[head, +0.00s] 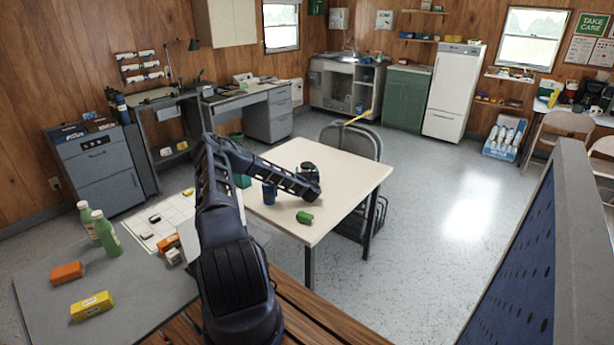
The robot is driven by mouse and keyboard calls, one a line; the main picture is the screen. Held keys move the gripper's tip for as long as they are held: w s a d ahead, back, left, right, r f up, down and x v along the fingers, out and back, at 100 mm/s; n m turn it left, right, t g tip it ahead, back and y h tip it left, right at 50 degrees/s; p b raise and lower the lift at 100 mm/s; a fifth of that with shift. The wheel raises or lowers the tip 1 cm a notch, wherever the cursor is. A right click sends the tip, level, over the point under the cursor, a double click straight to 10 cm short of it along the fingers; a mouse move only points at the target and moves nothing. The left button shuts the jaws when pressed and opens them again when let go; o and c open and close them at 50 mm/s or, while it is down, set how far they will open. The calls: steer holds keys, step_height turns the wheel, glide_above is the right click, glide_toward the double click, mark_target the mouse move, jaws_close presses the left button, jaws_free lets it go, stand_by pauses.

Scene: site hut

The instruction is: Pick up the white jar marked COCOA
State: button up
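I cannot make out a white jar marked COCOA in the head view; no lettering of that kind is readable. My arm rises from the front and bends over the cream table (345,186). My gripper (313,188) is at the arm's far end, low over the middle of that table. Its fingers are too small and dark to show whether they are open or shut. A dark rounded item (309,169) is right beside it, partly covered.
A grey table (140,300) at the front left holds green bottles (106,232) and orange and yellow boxes. A dark chair (350,140) stands behind the cream table. A blue panel (535,255) blocks the right. The floor (450,215) between is clear.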

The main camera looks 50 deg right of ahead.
steer(key=c, duration=1.3)
steer(key=shift+r, duration=0.1)
